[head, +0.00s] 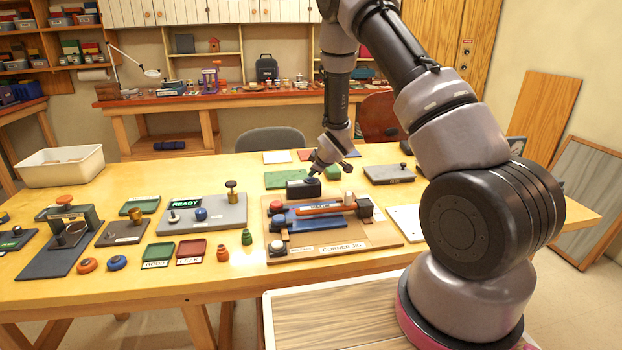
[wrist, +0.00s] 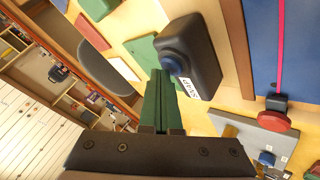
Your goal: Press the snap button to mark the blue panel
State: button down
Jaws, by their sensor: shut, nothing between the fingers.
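The snap unit is a black box (head: 304,188) at the back edge of the corner jig. In the wrist view the box (wrist: 200,45) shows a round dark-blue button (wrist: 173,66) and a white SNAP label. The blue panel (head: 318,224) lies in the jig, partly under an orange bar; part of it shows in the wrist view (wrist: 288,40). My gripper (head: 314,172) is just behind and above the box. Its shut, empty green fingers (wrist: 160,82) show beside the button; I cannot tell whether they touch it.
The tan corner jig board (head: 385,238) carries a red knob and a white-topped knob. A grey READY board (head: 222,222) stands to its left, a grey block (head: 388,174) to its right. Green and red trays (head: 191,252) lie at the front.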

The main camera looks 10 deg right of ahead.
aim_at(313, 179)
jog(key=shift+r, duration=0.75)
jog(key=shift+r, duration=2.45)
jog(key=shift+r, duration=0.1)
jog(key=s+d+r+m+h, duration=0.1)
jog(key=s+d+r+m, duration=0.2)
jog(key=r, duration=0.4)
jog(key=s+d+r+m, duration=0.1)
jog(key=s+r+m, duration=0.1)
jog(key=s+r, duration=0.4)
jog(key=s+d+r+m+h, duration=0.1)
jog(key=s+d+r+m, duration=0.2)
jog(key=r, duration=0.5)
jog(key=s+a+r+m+g+y, duration=0.1)
jog(key=s+r+m, duration=0.2)
jog(key=s, duration=1)
jog(key=s+r+m+y, duration=0.1)
jog(key=s+r+m, duration=0.3)
jog(key=s, duration=1)
notch_tip(313, 179, up, 3)
jog(key=shift+a+f+m+g, duration=0.1)
jog(key=shift+a+m+g, duration=0.2)
jog(key=shift+a+g, duration=0.1)
